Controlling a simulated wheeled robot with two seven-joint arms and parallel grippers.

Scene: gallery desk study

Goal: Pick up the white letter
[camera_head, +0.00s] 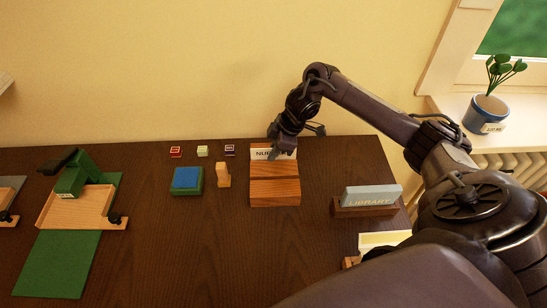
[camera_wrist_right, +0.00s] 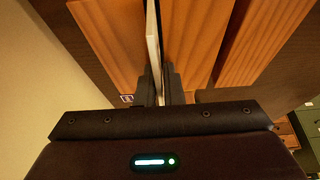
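The white letter (camera_head: 261,153), a pale upright card with dark lettering that begins "NU", stands at the back of the slotted wooden block (camera_head: 275,190). My right gripper (camera_head: 274,155) reaches down over it from behind and hides part of its lettering. In the right wrist view the letter (camera_wrist_right: 152,40) shows edge-on as a thin white strip running between the two fingers. The right gripper (camera_wrist_right: 159,88) looks closed on it, with no clear gap on either side. The letter's lower edge is hidden in the block. My left gripper is not in view.
A light blue "LIBRARY" plate (camera_head: 372,195) stands in a wooden holder on the right. A blue-topped green pad (camera_head: 187,180), a small wooden piece (camera_head: 223,175) and small stamps lie left of the block. A green press (camera_head: 72,180) is further left.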

